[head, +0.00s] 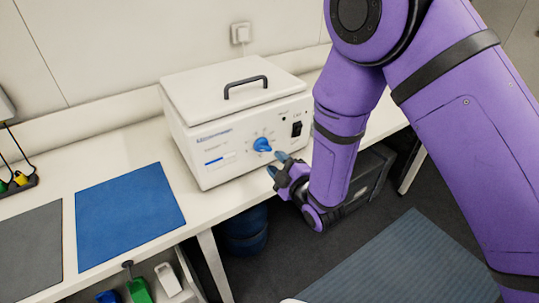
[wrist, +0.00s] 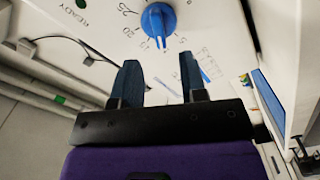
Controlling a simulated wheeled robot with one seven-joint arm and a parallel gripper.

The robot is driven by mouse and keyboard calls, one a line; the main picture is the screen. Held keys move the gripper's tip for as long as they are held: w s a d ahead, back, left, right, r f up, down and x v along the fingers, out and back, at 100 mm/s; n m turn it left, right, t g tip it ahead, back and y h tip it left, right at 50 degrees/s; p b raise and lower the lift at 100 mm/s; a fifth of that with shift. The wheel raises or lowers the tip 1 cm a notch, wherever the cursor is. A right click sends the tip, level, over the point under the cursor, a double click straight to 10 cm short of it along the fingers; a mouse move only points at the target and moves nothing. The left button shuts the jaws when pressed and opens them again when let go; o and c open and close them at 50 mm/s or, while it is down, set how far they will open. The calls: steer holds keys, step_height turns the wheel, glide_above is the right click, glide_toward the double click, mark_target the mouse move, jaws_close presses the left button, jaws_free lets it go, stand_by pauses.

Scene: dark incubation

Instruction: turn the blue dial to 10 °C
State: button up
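The blue dial (head: 262,145) is on the front panel of a white lidded box (head: 205,180) on the bench. In the wrist view the dial (wrist: 157,18) is at the top, with printed numbers around it; 25 and 20 are readable on its left. Its narrow end points down in that picture, near small marks that I cannot read clearly. My gripper (head: 276,164) is in front of the panel, just right of and below the dial. In the wrist view my gripper (wrist: 159,66) is open and empty, its two dark blue fingers apart from the dial.
A black switch (head: 297,129) is on the panel to the right of the dial. The box lid has a dark handle (head: 245,86). A blue mat (head: 127,214) and a grey mat (head: 32,255) lie on the bench to the left. A dark box (head: 362,185) stands below the bench.

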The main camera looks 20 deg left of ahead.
steer(key=shift+v, duration=2.5)
